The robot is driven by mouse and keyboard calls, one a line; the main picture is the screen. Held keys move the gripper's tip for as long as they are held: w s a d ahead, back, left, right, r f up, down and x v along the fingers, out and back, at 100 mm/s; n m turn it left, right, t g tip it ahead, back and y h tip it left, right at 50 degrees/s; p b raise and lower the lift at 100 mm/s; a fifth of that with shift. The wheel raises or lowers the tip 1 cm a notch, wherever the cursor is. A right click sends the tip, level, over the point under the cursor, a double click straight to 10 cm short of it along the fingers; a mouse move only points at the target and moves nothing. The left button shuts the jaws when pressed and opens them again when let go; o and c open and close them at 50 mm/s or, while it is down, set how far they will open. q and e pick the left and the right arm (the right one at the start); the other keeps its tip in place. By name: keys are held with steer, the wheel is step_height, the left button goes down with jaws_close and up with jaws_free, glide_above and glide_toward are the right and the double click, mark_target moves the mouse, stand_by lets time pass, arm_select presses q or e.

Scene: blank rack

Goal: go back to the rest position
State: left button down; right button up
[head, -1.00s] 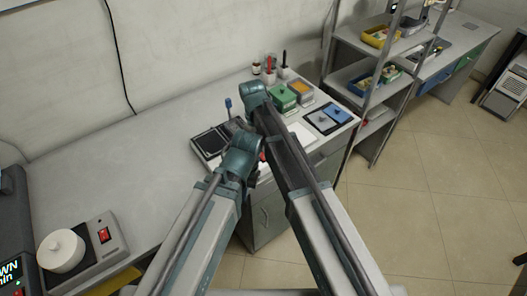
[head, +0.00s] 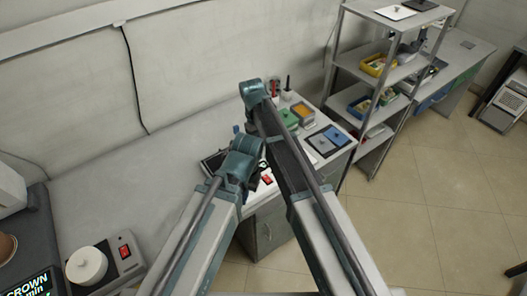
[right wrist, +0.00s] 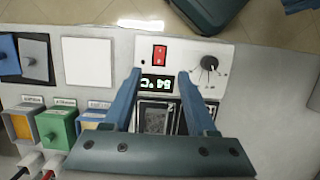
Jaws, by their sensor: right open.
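My right gripper (right wrist: 160,75) shows in the right wrist view with its two blue fingers apart and nothing between the tips. It is over a white instrument (right wrist: 220,82) with a red switch, a lit display, a black knob and dark framed plates. I cannot tell its height above the instrument. In the head view my two arms cross the middle of the picture and hide part of the bench. The instrument (head: 211,163) is partly hidden behind them there. My left gripper cannot be made out in the head view.
The bench (head: 115,180) runs along the wall, mostly bare in its middle. A round white pot on a device (head: 87,265) stands at the lower left. Green and orange boxes (head: 302,112) and blue and dark pads (head: 328,140) lie right.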

steer(key=shift+p+v, duration=0.4)
steer(key=shift+v, duration=0.5)
steer(key=shift+s, duration=0.1)
steer(key=s+d+f+m+t, duration=0.1)
steer(key=s+d, duration=0.2)
steer(key=s, duration=0.6)
steer(key=s+d+m+t+b, duration=0.1)
steer(key=s+d+m, duration=0.1)
steer(key=s, duration=0.7)
steer(key=shift+s+d+f+y, duration=0.25)
steer(key=shift+d+f+y, duration=0.1)
steer(key=shift+d, duration=0.2)
